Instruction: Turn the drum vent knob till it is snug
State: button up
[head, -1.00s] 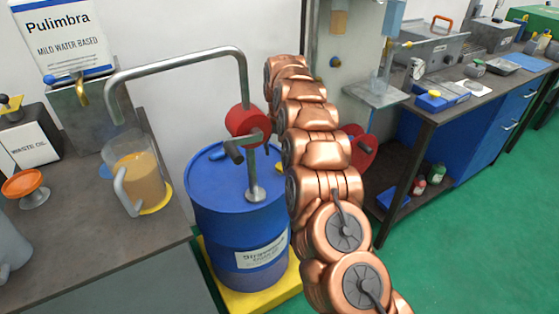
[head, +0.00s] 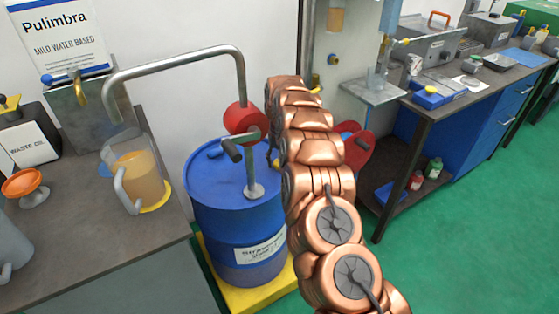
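The blue drum (head: 236,215) stands upright on a yellow base, left of my copper arm. A small blue fitting (head: 215,153) shows on the left of its lid. A small yellow and dark piece (head: 274,158) shows at the lid's right edge, partly covered by my arm. I cannot tell which of these is the vent knob, or whether it is snug. My gripper is not visible; the far end of my arm is hidden behind its own links, to the right of the drum's pump.
A red rotary pump (head: 243,119) with a crank and a bent grey pipe rises from the drum lid. A bench at left holds a jug (head: 140,178) and an orange dish (head: 24,184). A red round object (head: 357,148) is right of my arm. Green floor is clear at right.

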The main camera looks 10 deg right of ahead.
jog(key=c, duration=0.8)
